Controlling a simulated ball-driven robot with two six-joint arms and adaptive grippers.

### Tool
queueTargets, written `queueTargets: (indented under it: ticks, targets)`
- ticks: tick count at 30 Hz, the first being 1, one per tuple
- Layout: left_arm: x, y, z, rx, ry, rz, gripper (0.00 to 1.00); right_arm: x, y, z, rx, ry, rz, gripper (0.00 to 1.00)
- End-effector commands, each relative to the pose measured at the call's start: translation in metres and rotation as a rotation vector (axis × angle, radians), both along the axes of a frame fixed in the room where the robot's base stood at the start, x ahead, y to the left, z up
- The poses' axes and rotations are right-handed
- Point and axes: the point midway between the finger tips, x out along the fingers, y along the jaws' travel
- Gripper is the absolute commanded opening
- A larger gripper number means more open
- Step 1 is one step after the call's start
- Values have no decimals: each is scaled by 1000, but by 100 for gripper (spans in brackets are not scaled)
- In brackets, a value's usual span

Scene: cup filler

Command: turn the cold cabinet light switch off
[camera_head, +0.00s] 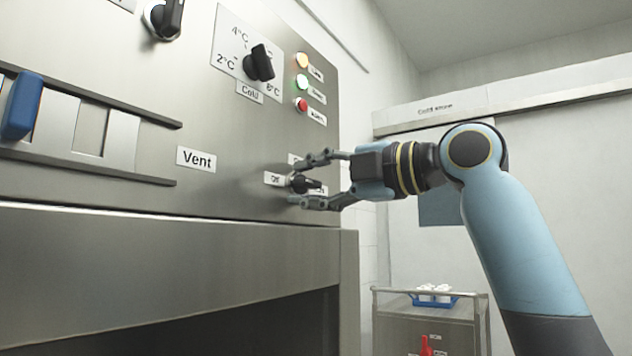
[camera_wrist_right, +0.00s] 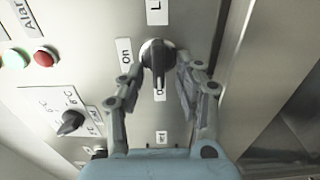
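The light switch is a black rotary knob (camera_head: 304,183) on the steel panel, low at its right edge. It also shows in the right wrist view (camera_wrist_right: 157,55). A label reading "Off" (camera_head: 275,180) is left of it. An "On" label (camera_wrist_right: 124,55) shows in the wrist view. The knob's bar seems in line with the partly covered label starting with "O" (camera_wrist_right: 160,94); its exact pointing is unclear. My right gripper (camera_head: 313,180) is open, one finger above and one below the knob, with gaps visible in the wrist view (camera_wrist_right: 162,85). My left gripper is out of view.
A cold temperature dial (camera_head: 259,63), indicator lights (camera_head: 302,81) and a Vent label (camera_head: 196,158) are on the panel. A blue slider handle (camera_head: 21,106) is at the left. A cart (camera_head: 430,304) stands behind at the lower right.

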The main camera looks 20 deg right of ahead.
Motion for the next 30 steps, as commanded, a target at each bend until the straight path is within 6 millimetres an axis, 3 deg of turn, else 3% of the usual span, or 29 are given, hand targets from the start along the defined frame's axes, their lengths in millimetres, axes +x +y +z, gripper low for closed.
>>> queueTargets:
  ticks: [5, 21, 30]
  targets:
    - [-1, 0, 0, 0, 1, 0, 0, -8, -9, 0, -3, -3, -5, 35]
    - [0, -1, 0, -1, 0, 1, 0, -71, -56, -2, -11, 1, -3, 35]
    - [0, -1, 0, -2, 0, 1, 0, -87, -72, -2, -6, -1, -11, 35]
